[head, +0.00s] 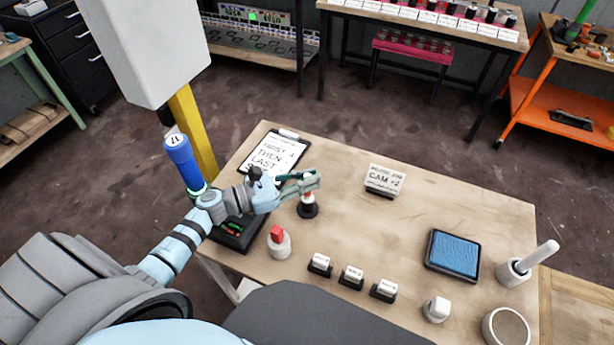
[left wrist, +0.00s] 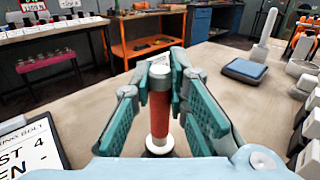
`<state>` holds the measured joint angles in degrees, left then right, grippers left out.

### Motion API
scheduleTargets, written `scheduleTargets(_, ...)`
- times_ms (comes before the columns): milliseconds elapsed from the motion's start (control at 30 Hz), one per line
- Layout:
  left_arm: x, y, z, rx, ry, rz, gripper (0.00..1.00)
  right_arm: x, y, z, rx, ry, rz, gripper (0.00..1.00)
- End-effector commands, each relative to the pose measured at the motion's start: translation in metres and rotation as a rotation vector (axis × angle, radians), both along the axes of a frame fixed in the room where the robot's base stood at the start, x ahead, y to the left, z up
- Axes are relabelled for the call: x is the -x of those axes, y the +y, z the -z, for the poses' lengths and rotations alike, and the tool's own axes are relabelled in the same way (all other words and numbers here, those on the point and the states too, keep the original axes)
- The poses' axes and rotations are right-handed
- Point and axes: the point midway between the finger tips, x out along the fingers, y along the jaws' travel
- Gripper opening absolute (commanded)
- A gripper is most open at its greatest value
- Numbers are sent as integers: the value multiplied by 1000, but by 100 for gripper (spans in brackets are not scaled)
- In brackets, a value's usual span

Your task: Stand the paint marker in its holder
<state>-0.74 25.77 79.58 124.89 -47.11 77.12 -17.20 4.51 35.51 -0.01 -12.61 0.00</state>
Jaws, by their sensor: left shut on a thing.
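The paint marker (left wrist: 161,112) is a red cylinder with a darker top and a pale lower end. It stands upright between the teal finger pads of my left gripper (left wrist: 160,72), which is shut on it. In the head view my left gripper (head: 305,182) is over the table, with the marker's orange-red and white lower part (head: 307,197) showing below the fingers. A round black holder (head: 307,210) is directly under the marker. Its pale ring also shows at the marker's foot in the left wrist view (left wrist: 159,148). I cannot tell whether the marker is fully seated. My right gripper is out of view.
A grey pot with a red top (head: 279,242) stands nearby. Several small labelled stands (head: 351,277) line the front. A card (head: 385,180), blue pad (head: 453,253) and pestle-like rod in a cup (head: 514,272) are to the right. A clipboard (head: 273,155) lies behind. The table's middle is clear.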

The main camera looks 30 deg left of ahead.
Motion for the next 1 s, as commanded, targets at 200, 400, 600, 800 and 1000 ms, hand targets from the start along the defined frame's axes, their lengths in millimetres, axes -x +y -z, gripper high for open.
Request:
scheduleTargets(200,0,0,1,1,-1,0,0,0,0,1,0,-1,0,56)
scheduleTargets(400,0,0,1,1,-1,0,0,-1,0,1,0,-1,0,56)
scheduleTargets(600,0,0,3,1,-1,0,0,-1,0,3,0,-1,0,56)
scheduleTargets(800,0,0,4,1,-1,0,31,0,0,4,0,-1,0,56)
scheduleTargets(1000,0,0,4,0,0,0,38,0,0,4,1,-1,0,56)
